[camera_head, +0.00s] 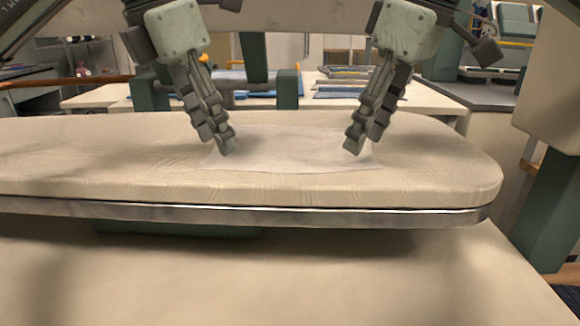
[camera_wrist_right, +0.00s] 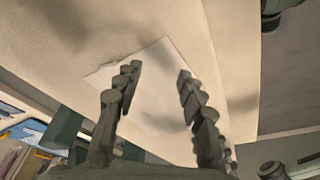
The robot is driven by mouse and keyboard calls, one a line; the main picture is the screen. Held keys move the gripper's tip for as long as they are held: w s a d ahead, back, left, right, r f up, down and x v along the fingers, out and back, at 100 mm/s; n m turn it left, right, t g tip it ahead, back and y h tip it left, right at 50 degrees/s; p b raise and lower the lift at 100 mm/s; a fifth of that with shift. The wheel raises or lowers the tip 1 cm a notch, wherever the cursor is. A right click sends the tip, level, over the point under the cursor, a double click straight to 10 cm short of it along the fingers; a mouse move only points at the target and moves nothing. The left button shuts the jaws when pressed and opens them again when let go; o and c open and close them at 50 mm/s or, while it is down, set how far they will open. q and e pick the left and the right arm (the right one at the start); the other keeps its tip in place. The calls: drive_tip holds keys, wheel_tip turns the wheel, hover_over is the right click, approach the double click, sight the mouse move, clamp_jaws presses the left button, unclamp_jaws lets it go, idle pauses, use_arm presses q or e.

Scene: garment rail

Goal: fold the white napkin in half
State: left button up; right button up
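The white napkin (camera_head: 290,155) lies spread on the padded cream ironing board (camera_head: 430,160) in the head view. It is pale and hard to tell from the cover. My left gripper (camera_head: 224,150) points down at the napkin's left part, and my right gripper (camera_head: 353,148) points down at its right part. In the right wrist view the napkin (camera_wrist_right: 165,88) shows between and beyond the two spread fingers of my right gripper (camera_wrist_right: 158,72), which is open with nothing between its tips. Whether the left fingers are apart, and whether either gripper touches the cloth, I cannot tell.
The board has a metal rim (camera_head: 250,212) along its front edge. A cream surface (camera_head: 280,275) lies below it in front. Behind stands a pale table (camera_head: 420,95) with flat blue and grey items (camera_head: 350,88). The board's left part is clear.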

use_arm(q)
drive_tip(key=shift+f, duration=0.95)
use_arm(e)
drive_tip(key=shift+f, duration=0.9)
use_arm(q)
drive_tip(key=shift+f+b, duration=0.3)
drive_tip(key=shift+b, duration=0.05)
use_arm(e)
drive_tip(key=shift+f, duration=0.35)
use_arm(q)
drive_tip(key=shift+r, duration=0.15)
drive_tip(key=shift+c, duration=0.5)
use_arm(e)
drive_tip(key=shift+r, duration=0.15)
drive_tip(key=shift+c, duration=0.5)
use_arm(q)
clamp_jaws()
use_arm(e)
clamp_jaws()
use_arm(q)
drive_tip(key=shift+f, duration=0.2)
use_arm(e)
drive_tip(key=shift+f, duration=0.2)
use_arm(q)
drive_tip(key=shift+r, duration=0.15)
use_arm(e)
drive_tip(key=shift+r, duration=0.15)
